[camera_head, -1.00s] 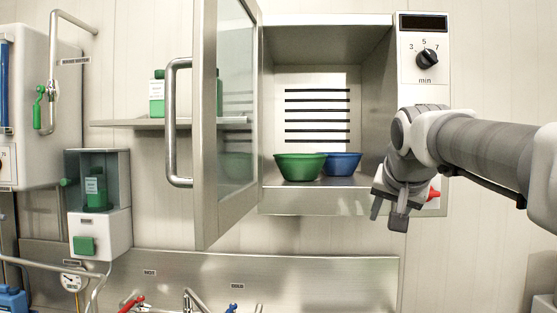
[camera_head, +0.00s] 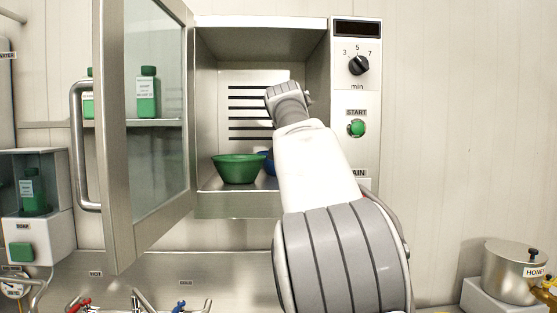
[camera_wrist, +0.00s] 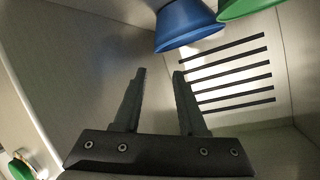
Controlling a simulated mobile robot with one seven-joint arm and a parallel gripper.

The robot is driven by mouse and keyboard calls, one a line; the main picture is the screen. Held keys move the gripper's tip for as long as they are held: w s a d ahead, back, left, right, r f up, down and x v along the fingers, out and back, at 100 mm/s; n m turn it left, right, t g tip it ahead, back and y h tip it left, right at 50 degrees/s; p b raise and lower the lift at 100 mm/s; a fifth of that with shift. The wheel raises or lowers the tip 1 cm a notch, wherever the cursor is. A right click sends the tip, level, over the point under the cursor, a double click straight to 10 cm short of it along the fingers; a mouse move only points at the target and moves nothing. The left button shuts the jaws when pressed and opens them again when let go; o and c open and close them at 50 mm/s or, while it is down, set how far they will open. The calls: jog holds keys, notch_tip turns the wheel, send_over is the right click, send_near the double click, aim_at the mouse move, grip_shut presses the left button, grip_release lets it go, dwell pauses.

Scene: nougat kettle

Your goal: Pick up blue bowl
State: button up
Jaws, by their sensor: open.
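The blue bowl (camera_head: 267,165) stands on the floor of the open microwave-like cabinet, mostly hidden behind my arm and the green bowl in the head view. In the wrist view the blue bowl (camera_wrist: 187,24) is at the top, beyond my fingertips and apart from them. The green bowl (camera_head: 238,168) stands just left of the blue one; it also shows at the top right of the wrist view (camera_wrist: 245,7). My gripper (camera_wrist: 160,73) is open and empty, with its two fingers apart, inside the cabinet. My arm hides it in the head view.
The cabinet door (camera_head: 150,130) with its bar handle (camera_head: 84,145) stands open at the left. The control panel (camera_head: 357,100) bounds the opening at the right. Slotted vents (camera_wrist: 228,75) mark an inner wall.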

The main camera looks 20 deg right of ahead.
jog(key=p+x, duration=0.1)
jog(key=x, duration=0.4)
jog(key=shift+w+d+p, duration=0.15)
jog(key=shift+w+p, duration=0.1)
jog(key=shift+p, duration=0.15)
jog(key=shift+f+p+x, duration=0.2)
jog(key=shift+p+x, duration=0.45)
jog(key=shift+x, duration=0.75)
jog(key=shift+f+p+x, duration=0.2)
jog(key=shift+p+x, duration=0.4)
jog(key=shift+x, duration=0.8)
jog(key=shift+s+d, duration=0.1)
jog(key=shift+s, duration=0.1)
jog(key=shift+c, duration=0.2)
grip_shut()
